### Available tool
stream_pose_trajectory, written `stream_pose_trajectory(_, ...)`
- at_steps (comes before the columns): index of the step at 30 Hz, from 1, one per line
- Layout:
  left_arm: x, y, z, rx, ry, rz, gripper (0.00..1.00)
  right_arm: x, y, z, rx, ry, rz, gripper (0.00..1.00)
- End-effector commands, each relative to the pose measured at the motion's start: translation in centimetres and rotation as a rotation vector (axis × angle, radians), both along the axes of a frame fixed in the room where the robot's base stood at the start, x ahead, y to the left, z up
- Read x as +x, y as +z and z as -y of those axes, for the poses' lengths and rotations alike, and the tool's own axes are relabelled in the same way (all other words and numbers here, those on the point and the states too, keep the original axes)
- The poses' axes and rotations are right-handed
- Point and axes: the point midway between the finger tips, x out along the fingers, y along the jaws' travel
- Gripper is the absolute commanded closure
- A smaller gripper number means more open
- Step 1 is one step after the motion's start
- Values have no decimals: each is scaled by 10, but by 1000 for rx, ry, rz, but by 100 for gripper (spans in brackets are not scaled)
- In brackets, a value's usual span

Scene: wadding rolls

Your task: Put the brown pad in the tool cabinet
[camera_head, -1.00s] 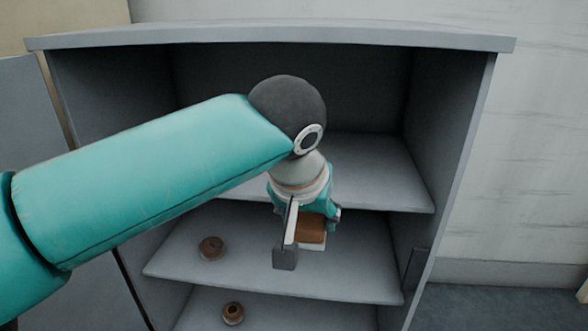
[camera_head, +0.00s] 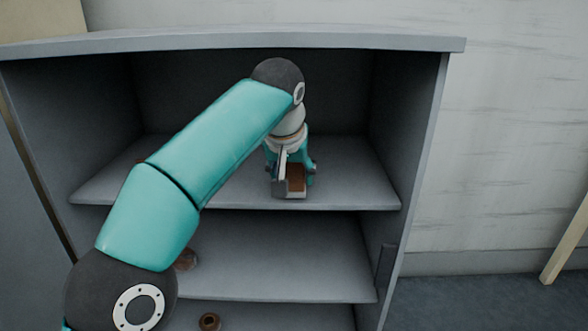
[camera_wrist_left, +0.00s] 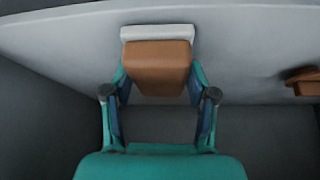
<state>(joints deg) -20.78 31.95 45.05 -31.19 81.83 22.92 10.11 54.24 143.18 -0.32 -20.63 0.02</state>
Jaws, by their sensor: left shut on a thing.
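The brown pad (camera_head: 296,184) is a small brown block with a pale strip at one side, held at the front of the tool cabinet's (camera_head: 418,200) upper shelf. In the left wrist view the brown pad (camera_wrist_left: 157,68) sits between the two fingers, with the pale strip beyond it. My left gripper (camera_head: 291,179) is shut on the pad, inside the cabinet opening. I cannot tell whether the pad touches the shelf. My right gripper is in neither view.
Brown rolls lie on the middle shelf (camera_head: 186,259) and the lower level (camera_head: 209,321). Another brown thing shows at the wrist view's right edge (camera_wrist_left: 303,82). The upper shelf (camera_head: 355,180) is bare on the right. An open door (camera_head: 25,200) stands at left.

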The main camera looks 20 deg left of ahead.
Motion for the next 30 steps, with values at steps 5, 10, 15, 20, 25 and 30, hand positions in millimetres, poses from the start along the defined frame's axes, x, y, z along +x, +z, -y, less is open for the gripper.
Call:
stream_pose_trajectory(5, 19, 0, -2, -1, 3, 0, 78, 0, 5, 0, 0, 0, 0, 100)
stream_pose_trajectory(10, 25, -9, -4, 0, 1, 2, 78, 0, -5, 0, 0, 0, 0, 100)
stream_pose_trajectory(15, 25, -7, -4, 0, 0, 1, 78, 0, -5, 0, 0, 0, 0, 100)
stream_pose_trajectory(20, 24, -7, -4, 0, 0, 1, 78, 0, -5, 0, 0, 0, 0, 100)
stream_pose_trajectory(25, 25, -8, -4, 0, 0, 1, 26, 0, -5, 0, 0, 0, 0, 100)
stream_pose_trajectory(30, 25, -8, -4, 0, 0, 1, 17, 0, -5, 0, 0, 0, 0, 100)
